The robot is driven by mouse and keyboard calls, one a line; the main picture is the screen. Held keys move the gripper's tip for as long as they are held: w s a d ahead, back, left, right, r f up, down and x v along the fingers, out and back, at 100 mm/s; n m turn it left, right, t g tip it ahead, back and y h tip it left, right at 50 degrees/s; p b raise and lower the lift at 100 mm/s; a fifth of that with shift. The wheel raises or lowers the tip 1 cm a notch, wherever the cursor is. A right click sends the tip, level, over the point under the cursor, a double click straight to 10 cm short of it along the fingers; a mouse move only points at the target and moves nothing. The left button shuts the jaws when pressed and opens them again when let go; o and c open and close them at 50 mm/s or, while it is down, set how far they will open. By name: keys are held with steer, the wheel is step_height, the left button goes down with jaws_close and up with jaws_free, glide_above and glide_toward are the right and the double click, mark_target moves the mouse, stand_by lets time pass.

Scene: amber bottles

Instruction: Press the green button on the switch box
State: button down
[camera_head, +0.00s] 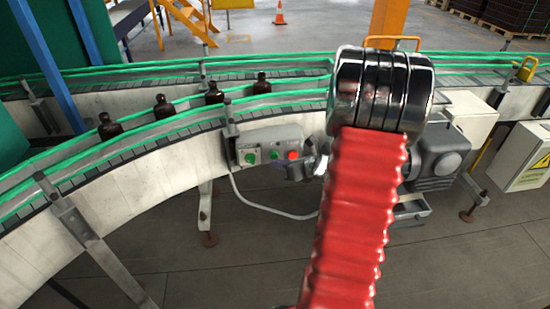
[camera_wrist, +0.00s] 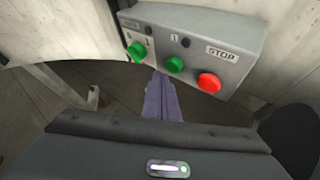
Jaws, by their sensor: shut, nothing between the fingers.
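The grey switch box (camera_head: 262,136) is mounted on the side of the conveyor, and its face fills the upper part of the wrist view (camera_wrist: 232,66). A green button (camera_wrist: 175,64) sits in the middle of the face, below a label marked 1. It shows small in the head view (camera_head: 274,156). A second green control (camera_wrist: 136,51) is to its left and a red one (camera_wrist: 209,83) to its right, near a STOP label. My gripper (camera_wrist: 161,82) is shut and empty. Its tips appear just below the middle green button; contact cannot be told. In the head view my gripper (camera_head: 308,166) is partly hidden by my arm.
Amber bottles (camera_head: 164,107) stand in a row on the curved conveyor (camera_head: 170,160) between green rails. A grey motor unit (camera_head: 436,155) and a white cabinet (camera_head: 526,160) are to the right. A cable (camera_head: 262,207) hangs below the box. The floor in front is clear.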

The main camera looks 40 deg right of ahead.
steer(key=shift+w+d, duration=0.2)
steer(key=shift+w, duration=0.15)
steer(key=shift+w+d, duration=0.25)
steer(key=shift+w, duration=0.1)
stand_by(1.1)
steer(key=shift+s, duration=0.1)
steer(key=shift+s+a, duration=0.5)
steer(key=shift+s, duration=0.15)
stand_by(0.4)
steer(key=shift+s+a, duration=0.7)
steer(key=shift+s, duration=0.35)
steer(key=shift+s+a, duration=0.7)
steer(key=shift+s, duration=0.3)
